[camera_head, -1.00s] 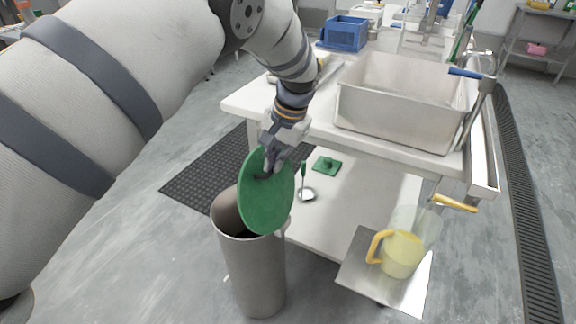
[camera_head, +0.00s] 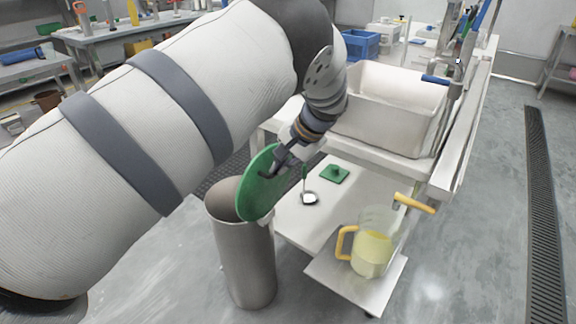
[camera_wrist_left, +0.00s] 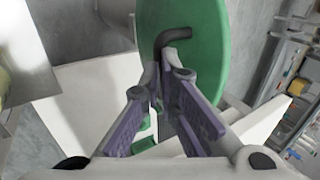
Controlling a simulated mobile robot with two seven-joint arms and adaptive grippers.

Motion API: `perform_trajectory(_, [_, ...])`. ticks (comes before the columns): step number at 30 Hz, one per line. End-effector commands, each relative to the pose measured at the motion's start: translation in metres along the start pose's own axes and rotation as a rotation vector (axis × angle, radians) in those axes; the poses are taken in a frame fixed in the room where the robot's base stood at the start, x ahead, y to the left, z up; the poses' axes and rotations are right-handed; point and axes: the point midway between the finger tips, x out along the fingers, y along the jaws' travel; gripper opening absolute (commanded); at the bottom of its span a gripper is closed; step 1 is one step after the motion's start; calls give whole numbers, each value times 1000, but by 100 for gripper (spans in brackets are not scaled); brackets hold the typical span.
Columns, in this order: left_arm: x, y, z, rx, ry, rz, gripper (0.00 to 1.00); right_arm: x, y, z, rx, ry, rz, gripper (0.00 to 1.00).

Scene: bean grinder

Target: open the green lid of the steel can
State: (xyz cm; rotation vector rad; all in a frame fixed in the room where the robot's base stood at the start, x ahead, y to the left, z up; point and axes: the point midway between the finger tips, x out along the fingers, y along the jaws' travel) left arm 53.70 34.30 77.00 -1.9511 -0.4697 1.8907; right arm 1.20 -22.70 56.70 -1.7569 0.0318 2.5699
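The steel can (camera_head: 248,262) stands on the floor at the lower middle of the head view, with its mouth uncovered at the left. Its round green lid (camera_head: 256,192) stands steeply tilted at the right side of the rim. In the left wrist view the lid (camera_wrist_left: 215,45) is at the top, with a dark bent handle (camera_wrist_left: 172,38) on its face. My left gripper (camera_head: 280,160) is at this handle. Its two fingers (camera_wrist_left: 162,82) come close together, with the handle's lower end between their tips. Their contact with the handle is partly hidden. My right gripper is not in view.
A yellow-handled jug (camera_head: 372,250) is on the front tray. A large bin (camera_head: 385,110) sits above. The floor left of the can is partly behind my arm.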

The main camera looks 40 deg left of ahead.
Motion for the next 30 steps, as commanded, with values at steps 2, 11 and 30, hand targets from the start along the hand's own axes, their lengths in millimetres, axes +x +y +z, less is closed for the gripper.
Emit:
perform_trajectory(2, [22, 12, 10, 1, -32, 18, 0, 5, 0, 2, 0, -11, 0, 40])
perform_trajectory(11, [24, 9, 10, 2, -32, 18, 0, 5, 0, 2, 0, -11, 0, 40])
perform_trajectory(30, [23, 9, 10, 5, -31, 17, 30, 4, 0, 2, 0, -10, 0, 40])
